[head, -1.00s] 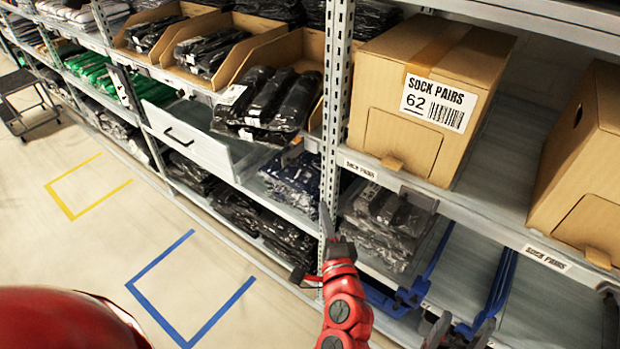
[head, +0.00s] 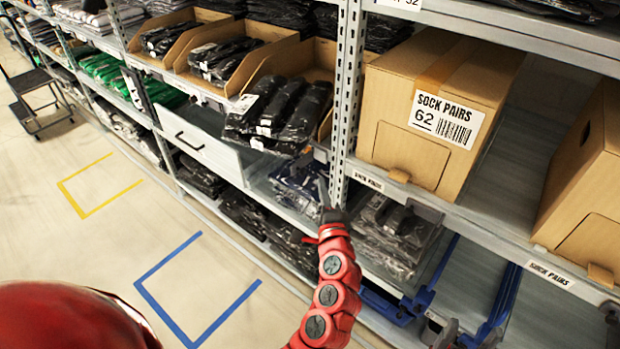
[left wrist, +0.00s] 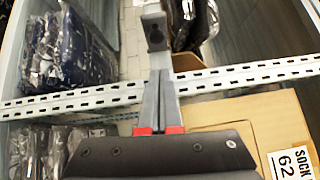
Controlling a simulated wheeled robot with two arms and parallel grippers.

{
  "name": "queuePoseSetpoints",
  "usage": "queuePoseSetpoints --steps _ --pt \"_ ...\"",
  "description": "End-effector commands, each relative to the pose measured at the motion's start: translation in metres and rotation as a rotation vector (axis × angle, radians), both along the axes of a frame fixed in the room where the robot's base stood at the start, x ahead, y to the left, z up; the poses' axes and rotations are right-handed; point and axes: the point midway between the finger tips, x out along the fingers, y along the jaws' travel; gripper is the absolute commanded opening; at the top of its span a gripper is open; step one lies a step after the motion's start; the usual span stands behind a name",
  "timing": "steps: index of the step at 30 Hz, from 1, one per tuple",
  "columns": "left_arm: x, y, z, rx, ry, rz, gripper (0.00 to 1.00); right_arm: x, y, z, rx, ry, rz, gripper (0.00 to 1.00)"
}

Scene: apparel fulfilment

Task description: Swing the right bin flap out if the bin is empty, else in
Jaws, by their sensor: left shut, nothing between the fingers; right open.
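The left sock-pairs box (head: 480,75) and the right box (head: 560,190) stand on the middle shelf. The left box's front flap (head: 407,155) lies flush, with a small tab below it. The right box's flap (head: 592,250) also looks flush; its right side is cut off. Both insides are hidden. My left gripper (head: 323,192) is shut and empty beside the steel upright, left of and below the left box. In the left wrist view its fingers (left wrist: 158,95) meet in front of the perforated upright. My right gripper (head: 457,328) appears open at the lower edge, partly cut off.
The perforated upright (head: 349,75) stands between my left gripper and the boxes. Open cardboard bins (head: 250,60) with bagged garments fill the left bay, above a white drawer (head: 205,150). The floor at left is mostly clear.

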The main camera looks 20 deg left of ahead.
Motion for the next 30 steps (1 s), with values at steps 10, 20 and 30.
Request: queuePoseSetpoints --steps 10,20,30 --pt "0.009 0.035 0.001 0.000 0.004 0.001 0.00 0.000 0.000 0.015 0.000 0.000 0.000 0.63" --pt "0.009 0.035 0.001 0.000 0.004 0.000 0.00 0.000 0.000 0.014 0.000 0.000 0.000 0.63" --pt "0.007 0.041 0.002 0.003 0.004 -0.052 0.00 0.000 0.000 0.025 0.000 0.000 0.000 0.63"
